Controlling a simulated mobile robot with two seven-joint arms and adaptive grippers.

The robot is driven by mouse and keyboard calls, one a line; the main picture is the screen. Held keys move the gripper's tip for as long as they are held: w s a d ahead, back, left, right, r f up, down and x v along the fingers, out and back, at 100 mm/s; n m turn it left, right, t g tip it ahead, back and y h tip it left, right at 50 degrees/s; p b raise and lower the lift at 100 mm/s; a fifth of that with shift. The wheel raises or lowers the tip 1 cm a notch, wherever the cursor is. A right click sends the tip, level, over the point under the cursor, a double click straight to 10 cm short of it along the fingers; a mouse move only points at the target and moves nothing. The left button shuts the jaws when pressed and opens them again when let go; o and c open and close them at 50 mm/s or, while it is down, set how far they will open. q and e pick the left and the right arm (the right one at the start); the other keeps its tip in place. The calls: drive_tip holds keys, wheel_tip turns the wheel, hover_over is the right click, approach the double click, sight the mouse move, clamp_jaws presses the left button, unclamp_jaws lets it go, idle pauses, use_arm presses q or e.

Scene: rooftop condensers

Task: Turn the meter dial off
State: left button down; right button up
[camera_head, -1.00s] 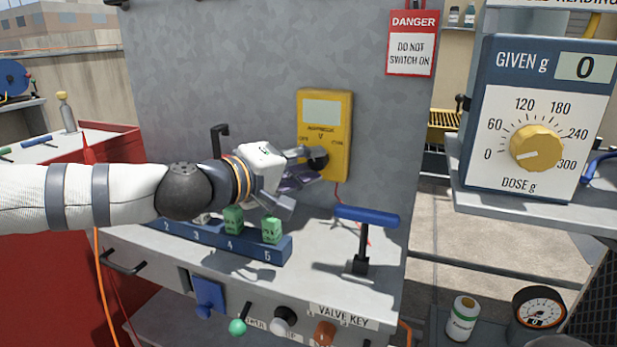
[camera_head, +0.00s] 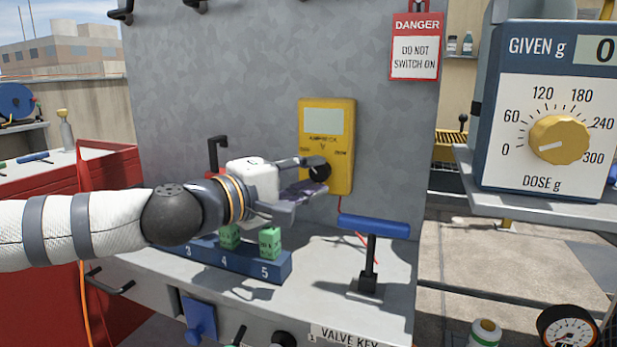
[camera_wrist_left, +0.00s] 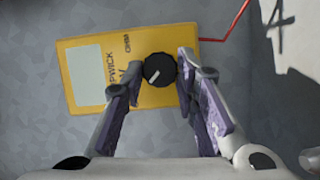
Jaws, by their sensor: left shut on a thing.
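The yellow meter (camera_head: 342,178) is fixed upright on the grey panel, with a pale blank screen (camera_head: 322,121) above its round black dial (camera_head: 320,168). My left gripper (camera_head: 319,176) reaches in from the left and is shut on the dial. In the left wrist view its purple-padded fingers (camera_wrist_left: 158,82) stand on either side of the dial. Part of the dial is hidden by a finger in the head view. My right gripper is not in view.
A blue T-handle (camera_head: 374,226) stands on the ledge right of the gripper. Green blocks (camera_head: 269,243) sit in a numbered blue rack (camera_head: 245,268) below the arm. A danger sign (camera_head: 415,47) and a dose dial box (camera_head: 490,140) are at right. A red lead hangs below the meter.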

use_arm(q)
drive_tip(key=c, duration=1.2)
unclamp_jaws()
drive_tip(key=shift+c, duration=0.2)
drive_tip(key=shift+s+a, duration=0.1)
drive_tip(key=v, duration=1.1)
drive_tip(key=shift+s+a, duration=0.25)
drive_tip(key=shift+s, duration=0.05)
